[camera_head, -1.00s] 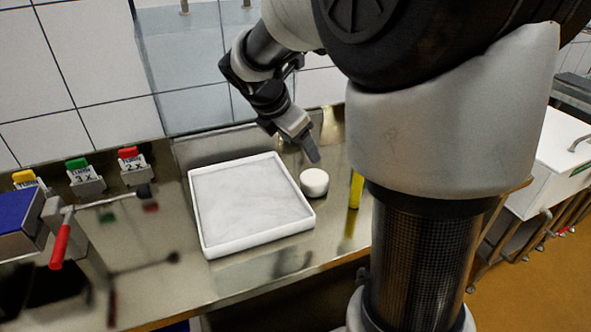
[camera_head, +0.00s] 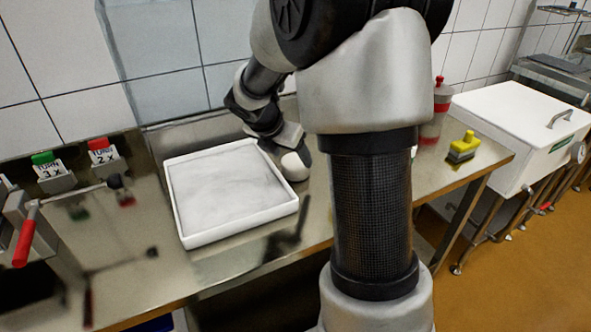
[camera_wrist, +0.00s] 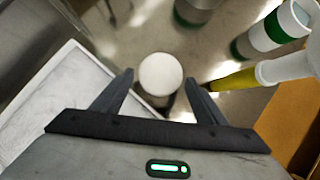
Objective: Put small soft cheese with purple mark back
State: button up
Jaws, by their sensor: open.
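A small white round cheese (camera_head: 295,166) stands on the steel counter just right of the white tray (camera_head: 190,237). In the wrist view the cheese (camera_wrist: 160,74) lies between and just beyond the fingertips, with its plain white top showing. No purple mark is visible on it. My gripper (camera_wrist: 159,84) is open, its fingers on either side of the cheese's near edge, with no clear contact. In the head view my gripper (camera_head: 297,148) is low over the counter and partly hides the cheese. The tray also shows at left in the wrist view (camera_wrist: 50,100).
A yellow-handled tool (camera_wrist: 235,80) and a white container with green bands (camera_wrist: 275,28) lie right of the cheese. Red and green "TURN" markers (camera_head: 100,155) stand at left. A bottle with a red cap (camera_head: 438,100) and a yellow brush (camera_head: 463,146) are farther right.

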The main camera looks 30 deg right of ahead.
aim_at(294, 162)
jog(key=b+x, duration=0.1)
jog(key=x, duration=0.1)
jog(key=b+x, duration=0.1)
jog(key=x, duration=0.2)
jog(key=shift+s+a+f, duration=0.15)
jog(key=shift+s+f, duration=0.05)
jog(key=shift+f, duration=0.05)
jog(key=c, duration=0.5)
jog(key=shift+r, duration=0.1)
